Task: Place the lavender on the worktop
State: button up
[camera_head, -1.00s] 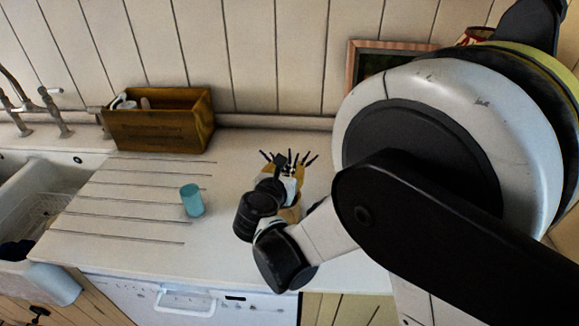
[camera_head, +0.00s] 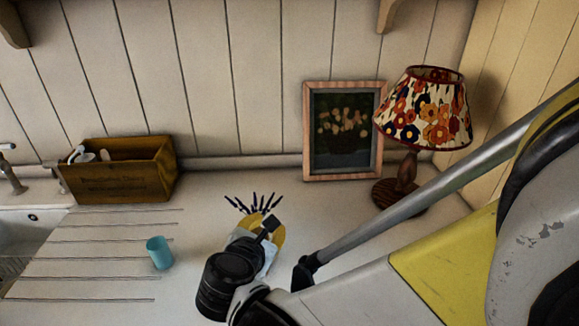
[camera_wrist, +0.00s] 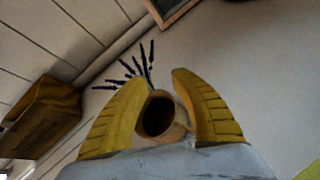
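The lavender is a fan of dark purple sprigs (camera_head: 252,203) just beyond my gripper (camera_head: 262,232) over the white worktop (camera_head: 330,225). In the wrist view, the sprigs (camera_wrist: 132,68) spread up and left from behind a tan round piece with a dark hollow (camera_wrist: 158,116). This piece lies between the two yellow fingers of my gripper (camera_wrist: 163,78), close to both. I cannot tell whether the fingers press on it, or whether the lavender touches the worktop. My wrist hides its lower part in the head view.
A teal cup (camera_head: 160,253) stands left of my gripper. A wooden box (camera_head: 120,180) is at the back left beside the sink (camera_head: 20,240). A framed picture (camera_head: 342,130) and a floral lamp (camera_head: 424,110) stand at the back right. The worktop between box and picture is clear.

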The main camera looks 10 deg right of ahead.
jog(key=s+d+r+m+g, duration=0.1)
jog(key=s+d+m+g, duration=0.2)
jog(key=d+m, duration=0.65)
jog(key=s+d+r+m+g+y, duration=0.1)
jog(key=s+d+m, duration=0.3)
jog(key=m, duration=0.5)
jog(key=s+d+r+m+y, duration=0.1)
jog(key=s+d+m, duration=0.4)
jog(key=m, duration=0.5)
jog(key=shift+s+r+g+y, duration=0.15)
jog(key=shift+s+g+y, duration=0.25)
jog(key=shift+s+y, duration=0.6)
jog(key=shift+s, duration=0.2)
